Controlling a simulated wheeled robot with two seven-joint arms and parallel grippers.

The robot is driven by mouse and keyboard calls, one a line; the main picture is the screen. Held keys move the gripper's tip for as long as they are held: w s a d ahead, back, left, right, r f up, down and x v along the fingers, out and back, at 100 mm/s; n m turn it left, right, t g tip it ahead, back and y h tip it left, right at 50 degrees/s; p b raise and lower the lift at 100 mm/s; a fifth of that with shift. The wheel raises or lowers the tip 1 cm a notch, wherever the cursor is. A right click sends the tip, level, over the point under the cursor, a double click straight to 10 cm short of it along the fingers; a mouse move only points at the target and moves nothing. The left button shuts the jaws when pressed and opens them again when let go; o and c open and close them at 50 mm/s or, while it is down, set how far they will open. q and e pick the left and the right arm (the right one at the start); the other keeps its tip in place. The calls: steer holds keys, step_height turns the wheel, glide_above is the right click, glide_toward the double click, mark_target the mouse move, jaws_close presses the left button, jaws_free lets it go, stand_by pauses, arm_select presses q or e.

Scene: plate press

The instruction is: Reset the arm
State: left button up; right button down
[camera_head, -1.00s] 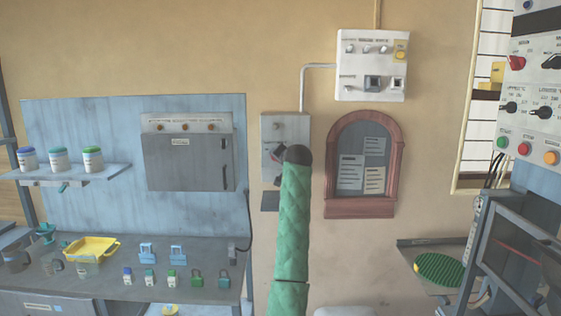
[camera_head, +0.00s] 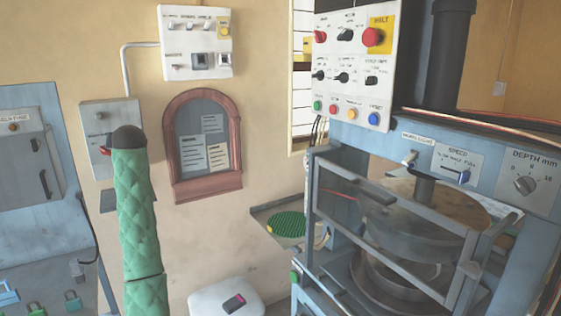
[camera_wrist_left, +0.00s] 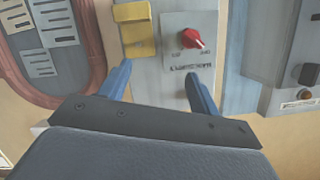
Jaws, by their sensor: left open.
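In the left wrist view my left gripper (camera_wrist_left: 158,72) is open, with two blue fingers spread apart and nothing between them. Beyond the fingers is a grey wall box (camera_wrist_left: 182,85) with a red rotary knob (camera_wrist_left: 190,39). A yellow block (camera_wrist_left: 134,28) sits at its left side. Touch between fingers and box cannot be told. In the head view my green-sleeved arm (camera_head: 137,210) rises in front of a grey wall box (camera_head: 101,113) and partly covers it. My left gripper is hidden there. My right gripper is in neither view.
A framed notice board (camera_head: 205,145) and a switch panel (camera_head: 195,42) hang on the wall. The press (camera_head: 420,200) with its guard frame stands at the right, under a control panel (camera_head: 350,62). A white stool (camera_head: 215,299) bears a small dark-and-pink object.

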arm_select(q)
steer(key=s+d+f+m+h, duration=0.2)
steer(key=d+f+h, duration=0.3)
steer(key=d+f, duration=0.9)
steer(key=s+d+f+m+g+h, duration=0.1)
steer(key=s+d+f, duration=0.4)
steer(key=f, duration=0.5)
steer(key=s+d+f+g+h, duration=0.1)
steer(key=s+d+f, duration=0.35)
steer(key=f, duration=0.65)
steer(key=s+d+f+m+g+h, duration=0.1)
steer(key=s+d+f, duration=0.4)
steer(key=f, duration=0.5)
steer(key=s+d+f+m+g+h, duration=0.1)
steer(key=s+d+f+g, duration=0.15)
steer(key=s+f, duration=0.9)
steer(key=s+d+f+g, duration=0.2)
steer(key=s+d+f, duration=0.1)
steer(key=s+f, duration=0.9)
steer(key=s+f+g, duration=0.1)
steer(key=s+f, duration=0.4)
steer(key=s, duration=0.7)
steer(key=s+f+g, duration=0.2)
steer(key=s+f, duration=0.3)
steer(key=s, duration=0.7)
steer(key=shift+d+f, duration=0.15)
steer(key=shift+f, duration=0.2)
